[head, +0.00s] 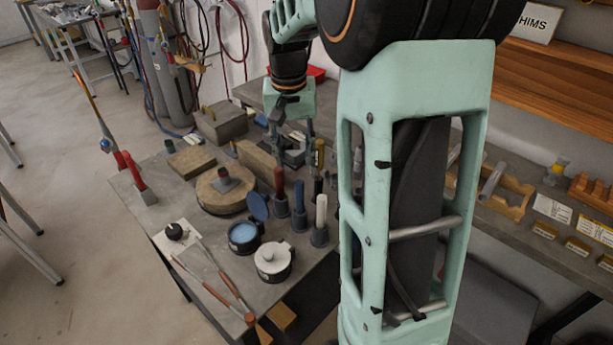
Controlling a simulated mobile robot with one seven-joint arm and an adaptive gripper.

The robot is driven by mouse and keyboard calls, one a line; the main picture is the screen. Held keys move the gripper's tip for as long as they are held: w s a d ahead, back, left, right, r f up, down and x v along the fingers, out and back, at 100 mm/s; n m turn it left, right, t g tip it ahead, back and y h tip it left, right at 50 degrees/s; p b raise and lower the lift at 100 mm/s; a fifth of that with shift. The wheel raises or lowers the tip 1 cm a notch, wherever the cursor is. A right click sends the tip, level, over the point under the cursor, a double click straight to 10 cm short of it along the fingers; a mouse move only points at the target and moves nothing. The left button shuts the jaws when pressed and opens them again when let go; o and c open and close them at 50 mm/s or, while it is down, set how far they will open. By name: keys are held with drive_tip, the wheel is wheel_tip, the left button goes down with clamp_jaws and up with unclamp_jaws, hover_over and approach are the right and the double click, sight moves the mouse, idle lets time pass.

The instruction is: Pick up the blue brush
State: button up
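Several upright coloured handles stand in dark cups on the workbench. The blue one, which looks like the blue brush (299,196), stands between a red handle (279,181) and a white handle (321,211). Its lower end is hidden in its cup. My gripper (293,135) points down over the back of the bench, behind the blue brush and apart from it. Its fingers look spread, with nothing visible between them. My arm hides part of the bench to the right.
An open pot with a blue lid (257,207) and a lidded pale pot (273,260) stand at the front. A round wooden block (222,190) is to the left. Long-handled tongs (215,283) lie at the near edge. A yellow-topped handle (319,155) stands behind.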

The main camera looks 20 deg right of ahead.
sight(298, 182)
drive_tip(key=shift+s+f+g+y, duration=0.3)
drive_tip(key=shift+s+f+g, duration=0.1)
drive_tip(key=shift+s+f, duration=0.7)
wheel_tip(298, 182, down, 5)
drive_tip(key=shift+r, duration=0.1)
drive_tip(key=shift+d+f, duration=0.1)
drive_tip(key=shift+f, duration=2.7)
clamp_jaws()
